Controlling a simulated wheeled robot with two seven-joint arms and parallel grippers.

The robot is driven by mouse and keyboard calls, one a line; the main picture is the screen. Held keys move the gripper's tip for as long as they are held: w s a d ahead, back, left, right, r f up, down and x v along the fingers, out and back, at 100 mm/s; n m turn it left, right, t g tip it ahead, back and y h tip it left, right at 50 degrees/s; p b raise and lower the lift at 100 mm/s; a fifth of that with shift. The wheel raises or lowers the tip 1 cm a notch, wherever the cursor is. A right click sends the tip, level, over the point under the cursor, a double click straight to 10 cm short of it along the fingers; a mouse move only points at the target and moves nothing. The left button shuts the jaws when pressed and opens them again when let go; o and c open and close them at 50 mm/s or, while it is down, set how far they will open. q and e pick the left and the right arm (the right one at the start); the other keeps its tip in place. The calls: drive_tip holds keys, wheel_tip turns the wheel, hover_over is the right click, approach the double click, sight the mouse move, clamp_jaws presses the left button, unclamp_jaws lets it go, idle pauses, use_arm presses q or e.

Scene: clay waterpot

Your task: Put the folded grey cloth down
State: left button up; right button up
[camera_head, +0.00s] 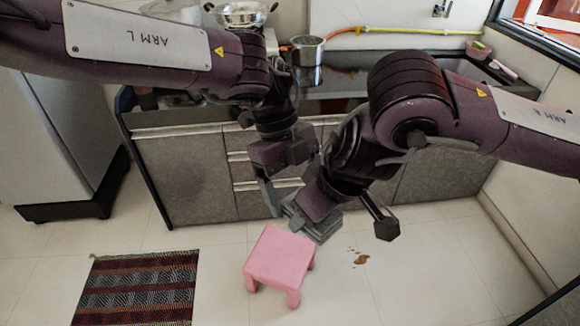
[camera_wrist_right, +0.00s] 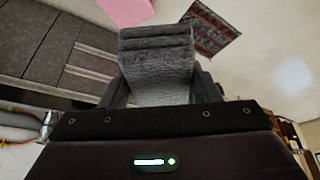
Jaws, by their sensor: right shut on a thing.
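The folded grey cloth (camera_head: 322,230) is in my right gripper (camera_head: 308,218), in the air beside the pink stool (camera_head: 279,258). In the right wrist view the cloth (camera_wrist_right: 160,68) sits between the two fingers, with its folded layers at the far end. The right gripper (camera_wrist_right: 160,92) is shut on it. My left gripper (camera_head: 291,187) hangs close to the right wrist, with its fingers apart and nothing seen between them. The right arm partly hides the cloth in the head view.
A brown spill (camera_head: 360,259) is on the tiled floor right of the stool. A striped rug (camera_head: 140,288) lies to the left. The counter (camera_head: 185,122) behind carries a metal pot (camera_head: 308,52). A fridge (camera_head: 45,135) stands at the left. Floor at front right is clear.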

use_arm(q)
drive_tip(key=shift+s+f, duration=0.1)
drive_tip(key=shift+f, duration=0.15)
drive_tip(key=shift+d, duration=0.1)
drive_tip(key=c, duration=1.1)
use_arm(e)
drive_tip(key=shift+s+a, duration=0.1)
use_arm(q)
drive_tip(key=shift+o, duration=0.2)
drive_tip(key=shift+r, duration=0.1)
use_arm(e)
drive_tip(key=o, duration=1)
drive_tip(key=shift+c, duration=0.2)
drive_tip(key=shift+r, duration=0.15)
